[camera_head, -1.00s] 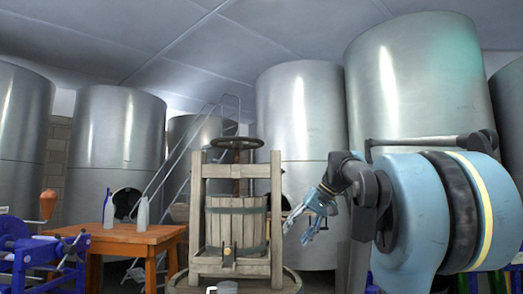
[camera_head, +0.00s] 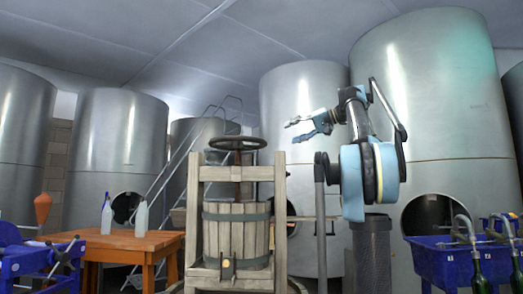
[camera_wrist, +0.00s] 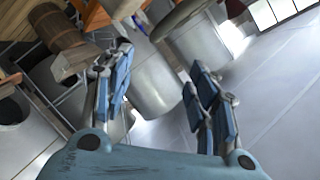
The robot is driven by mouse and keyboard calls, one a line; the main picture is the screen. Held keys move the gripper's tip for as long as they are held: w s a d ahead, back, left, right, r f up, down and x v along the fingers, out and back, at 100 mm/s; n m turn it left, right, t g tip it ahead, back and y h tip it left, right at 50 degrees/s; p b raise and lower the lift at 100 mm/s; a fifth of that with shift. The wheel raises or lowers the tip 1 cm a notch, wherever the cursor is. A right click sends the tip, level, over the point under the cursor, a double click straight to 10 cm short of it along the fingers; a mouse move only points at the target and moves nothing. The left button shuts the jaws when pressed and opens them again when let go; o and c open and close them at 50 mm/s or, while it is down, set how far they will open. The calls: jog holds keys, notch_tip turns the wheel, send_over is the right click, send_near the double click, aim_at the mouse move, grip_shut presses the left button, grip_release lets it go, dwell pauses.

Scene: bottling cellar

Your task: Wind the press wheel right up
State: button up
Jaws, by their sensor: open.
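The press wheel (camera_head: 238,143) is a dark round handwheel lying flat on top of the wooden press frame (camera_head: 193,225). A dark screw runs down from it through the crossbeam toward the slatted basket (camera_head: 236,235). My gripper (camera_head: 292,131) is to the right of the wheel at about its height in the picture, pointing left. Its blue fingers are spread and empty, apart from the wheel. In the wrist view my gripper (camera_wrist: 160,62) is also open with nothing between the fingers.
A wooden table (camera_head: 135,240) with bottles (camera_head: 141,215) stands left of the press. A blue stand (camera_head: 35,258) is at the far left. A blue crate (camera_head: 440,262) with green bottles is at the right. Large steel tanks (camera_head: 300,110) and a ladder stand behind.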

jog(key=x, duration=1.6)
jog(key=shift+w+a+f, duration=0.15)
jog(key=shift+w+f, duration=0.05)
jog(key=shift+c, duration=0.5)
grip_shut()
